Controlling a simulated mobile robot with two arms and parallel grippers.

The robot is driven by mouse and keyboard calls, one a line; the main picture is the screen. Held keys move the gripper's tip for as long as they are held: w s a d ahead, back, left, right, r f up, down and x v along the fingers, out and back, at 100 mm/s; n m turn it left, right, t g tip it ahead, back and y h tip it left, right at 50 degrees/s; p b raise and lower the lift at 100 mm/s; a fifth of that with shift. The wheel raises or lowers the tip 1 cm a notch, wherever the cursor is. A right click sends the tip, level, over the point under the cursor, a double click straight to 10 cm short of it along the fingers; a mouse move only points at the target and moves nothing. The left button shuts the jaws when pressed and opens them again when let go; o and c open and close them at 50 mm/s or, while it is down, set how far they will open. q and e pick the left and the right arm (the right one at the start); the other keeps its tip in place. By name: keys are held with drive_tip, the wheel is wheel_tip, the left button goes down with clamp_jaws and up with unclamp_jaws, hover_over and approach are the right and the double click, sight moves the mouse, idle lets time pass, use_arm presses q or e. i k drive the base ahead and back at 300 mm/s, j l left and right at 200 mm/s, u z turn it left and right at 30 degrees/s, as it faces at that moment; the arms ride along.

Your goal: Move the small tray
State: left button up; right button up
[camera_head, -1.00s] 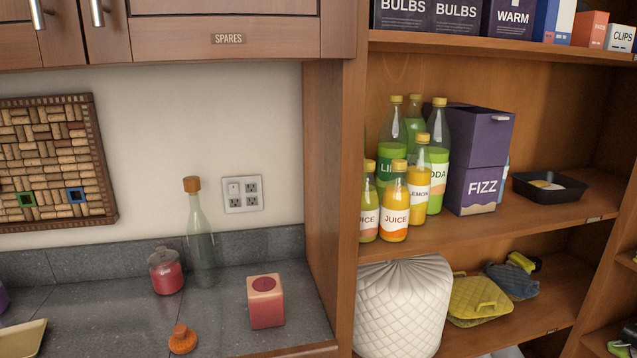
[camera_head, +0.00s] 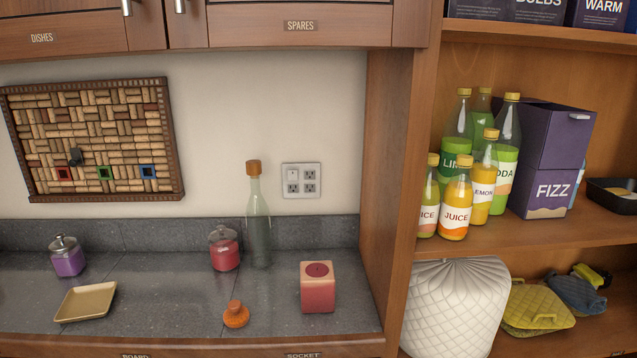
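A small tan, square tray (camera_head: 86,302) lies flat and empty on the left part of the grey countertop. A black tray (camera_head: 612,194) with something pale in it sits on the wooden shelf at the right edge, partly cut off by the frame. I cannot tell from the view alone which of them is the small tray. Neither of my grippers is in view.
On the grey counter (camera_head: 180,300) stand a purple jar (camera_head: 67,257), a red jar (camera_head: 224,248), a tall bottle (camera_head: 258,225), a pink box (camera_head: 317,287) and an orange stopper-like object (camera_head: 236,315). Juice bottles (camera_head: 457,203) and a FIZZ box (camera_head: 552,165) fill the shelf.

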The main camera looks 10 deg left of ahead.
sight(90, 301)
drive_tip(key=u, duration=1.65)
drive_tip(key=j, duration=0.1)
